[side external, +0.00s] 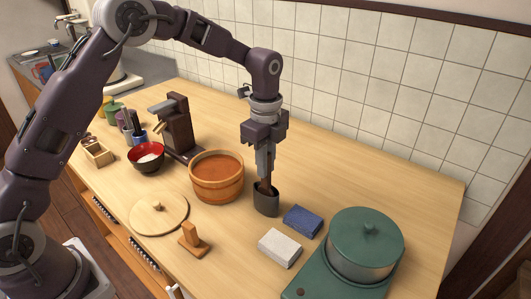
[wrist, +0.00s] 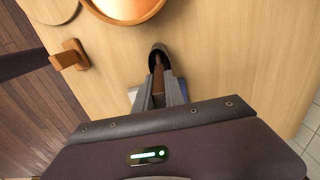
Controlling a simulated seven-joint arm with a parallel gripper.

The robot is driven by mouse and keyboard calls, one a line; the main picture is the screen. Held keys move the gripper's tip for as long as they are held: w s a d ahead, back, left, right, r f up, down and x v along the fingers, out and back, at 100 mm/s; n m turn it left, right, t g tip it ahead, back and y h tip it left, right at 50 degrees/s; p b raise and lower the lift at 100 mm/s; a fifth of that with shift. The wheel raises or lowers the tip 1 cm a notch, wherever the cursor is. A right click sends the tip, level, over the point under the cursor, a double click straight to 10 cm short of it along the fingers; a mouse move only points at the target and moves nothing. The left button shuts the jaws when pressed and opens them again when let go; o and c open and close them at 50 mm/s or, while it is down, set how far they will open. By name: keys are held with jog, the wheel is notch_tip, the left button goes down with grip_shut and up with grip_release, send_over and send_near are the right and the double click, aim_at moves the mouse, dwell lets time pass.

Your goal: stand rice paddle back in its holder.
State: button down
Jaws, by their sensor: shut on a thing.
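My gripper (side external: 265,172) points straight down over the counter, shut on the brown rice paddle (side external: 265,187). In the wrist view the paddle (wrist: 158,76) shows as a dark brown strip between the two grey fingers (wrist: 159,96). The holder (side external: 267,204) is a small dark cup standing upright on the counter right below the fingers; its dark rim (wrist: 159,48) also shows in the wrist view. The paddle's lower end is at the holder's mouth and appears to be inside it. How deep it reaches is hidden.
A wooden tub (side external: 217,180) stands close left of the holder. A blue block (side external: 302,221), a white block (side external: 280,248) and a green stove with a lidded pot (side external: 365,245) are to the right. A round wooden lid (side external: 158,213) and small wooden stand (side external: 194,241) lie in front.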

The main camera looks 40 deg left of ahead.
jog(key=shift+f, duration=0.65)
jog(key=shift+f, duration=0.35)
jog(key=c, duration=0.8)
grip_release()
jog(key=shift+o, duration=0.2)
jog(key=shift+r, duration=3.55)
